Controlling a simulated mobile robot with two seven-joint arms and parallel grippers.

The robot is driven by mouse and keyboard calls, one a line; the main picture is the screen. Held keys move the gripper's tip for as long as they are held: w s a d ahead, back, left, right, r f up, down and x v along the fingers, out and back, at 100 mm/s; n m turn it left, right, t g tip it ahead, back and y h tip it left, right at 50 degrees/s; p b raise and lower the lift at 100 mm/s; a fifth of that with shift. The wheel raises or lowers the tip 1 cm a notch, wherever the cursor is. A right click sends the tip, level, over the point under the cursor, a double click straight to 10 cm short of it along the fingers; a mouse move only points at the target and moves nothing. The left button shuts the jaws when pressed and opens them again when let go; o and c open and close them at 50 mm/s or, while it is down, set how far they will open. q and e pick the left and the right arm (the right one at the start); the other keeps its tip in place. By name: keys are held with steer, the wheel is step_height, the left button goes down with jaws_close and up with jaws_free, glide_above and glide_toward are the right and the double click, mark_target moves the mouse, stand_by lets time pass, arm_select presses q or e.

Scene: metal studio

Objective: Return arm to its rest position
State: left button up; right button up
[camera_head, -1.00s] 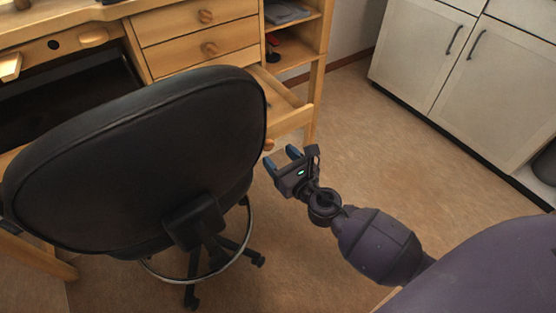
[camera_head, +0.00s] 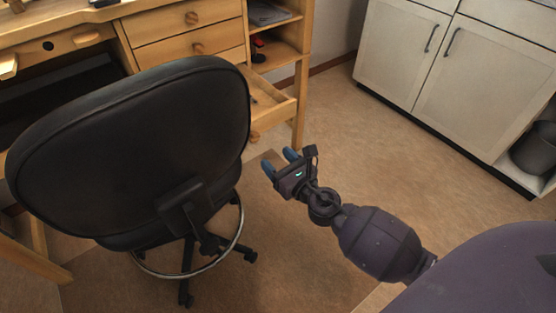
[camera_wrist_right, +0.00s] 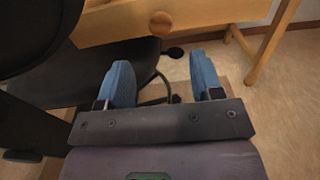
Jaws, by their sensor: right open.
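My right gripper (camera_head: 280,163) is in the middle of the head view, to the right of the black chair. Its two blue fingers are apart with nothing between them. The right wrist view also shows the open fingers (camera_wrist_right: 164,82), with the chair and an open drawer beyond them. My purple right arm reaches in from the lower right. My left gripper is not in view.
A black swivel chair (camera_head: 130,150) stands close on the left. Behind it is a wooden desk (camera_head: 190,52) with an open lower drawer (camera_head: 268,112). White cabinets (camera_head: 405,55) and a dark bin (camera_head: 535,150) stand at the right. The floor (camera_head: 390,150) between is clear.

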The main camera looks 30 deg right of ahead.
steer(key=s+a+f+m+g, duration=0.1)
steer(key=s+m+g, duration=0.3)
steer(key=s+m, duration=1.3)
steer(key=s+a+f+m+g, duration=0.15)
steer(key=s+m+g, duration=0.25)
steer(key=s+m, duration=1.25)
arm_select(q)
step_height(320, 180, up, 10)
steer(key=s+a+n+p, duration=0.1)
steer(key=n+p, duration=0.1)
steer(key=p, duration=1.5)
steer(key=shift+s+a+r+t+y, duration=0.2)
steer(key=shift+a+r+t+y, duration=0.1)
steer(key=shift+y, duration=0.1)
arm_select(e)
step_height(320, 180, up, 11)
steer(key=s+d+m+t+h, duration=0.1)
steer(key=m, duration=0.1)
steer(key=shift+s+d, duration=0.25)
steer(key=shift+s, duration=0.15)
